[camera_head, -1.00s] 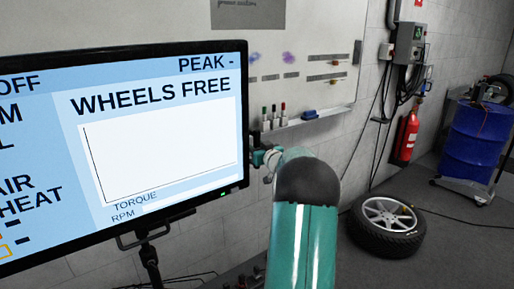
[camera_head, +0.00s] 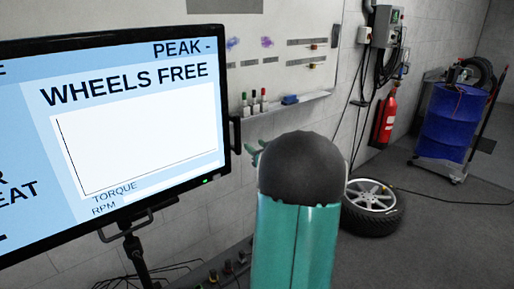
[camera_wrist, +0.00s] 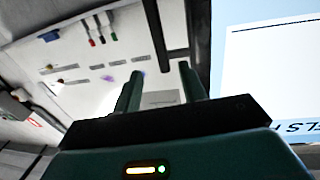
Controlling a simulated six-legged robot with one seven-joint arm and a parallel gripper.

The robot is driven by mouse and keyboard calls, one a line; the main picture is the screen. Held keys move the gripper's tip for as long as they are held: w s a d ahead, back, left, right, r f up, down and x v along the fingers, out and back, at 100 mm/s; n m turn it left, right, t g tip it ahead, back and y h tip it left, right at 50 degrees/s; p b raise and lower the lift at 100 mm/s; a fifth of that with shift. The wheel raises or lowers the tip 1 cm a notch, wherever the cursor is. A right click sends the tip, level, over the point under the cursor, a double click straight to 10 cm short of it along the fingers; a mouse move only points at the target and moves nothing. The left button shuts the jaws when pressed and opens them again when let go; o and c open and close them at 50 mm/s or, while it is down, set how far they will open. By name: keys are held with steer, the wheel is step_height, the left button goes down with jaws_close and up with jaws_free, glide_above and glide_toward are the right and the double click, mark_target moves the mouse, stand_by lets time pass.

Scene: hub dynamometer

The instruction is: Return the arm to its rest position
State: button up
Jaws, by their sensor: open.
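My gripper (camera_wrist: 160,90) shows in the wrist view with its two green fingers apart and nothing between them. Past the fingers are the whiteboard and the edge of the monitor. In the head view my teal arm with its dark rounded joint rises at the lower middle and hides most of the gripper. Only a small teal part shows left of the joint, near the monitor's right edge.
A large monitor (camera_head: 140,130) reading "WHEELS FREE" stands close on the left. A whiteboard (camera_head: 290,85) with a marker tray hangs behind. Open floor lies at lower right.

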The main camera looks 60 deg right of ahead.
stand_by(0.6)
steer(key=w+a+r+g, duration=0.1)
steer(key=w+a+r, duration=0.1)
steer(key=a, duration=0.5)
steer(key=w+a+r+g, duration=0.2)
steer(key=w+a, duration=0.1)
steer(key=a, duration=0.5)
steer(key=w+a+r+g, duration=0.1)
steer(key=w+a+r, duration=0.1)
steer(key=a, duration=0.5)
steer(key=s+a+f+n+g+y, duration=0.1)
steer(key=s+a+f+g+y, duration=0.1)
steer(key=s+a, duration=0.4)
steer(key=s+a+f+n+g+y, duration=0.2)
steer(key=s+a, duration=0.4)
steer(key=a, duration=0.9)
steer(key=s+a+f+n+g+y, duration=0.1)
steer(key=s+a+f+g+y, duration=0.1)
steer(key=s+a, duration=0.4)
steer(key=a+f+y, duration=0.1)
steer(key=a+f, duration=0.1)
steer(key=a, duration=0.3)
steer(key=shift+s+n+g, duration=0.4)
steer(key=shift+f, duration=0.1)
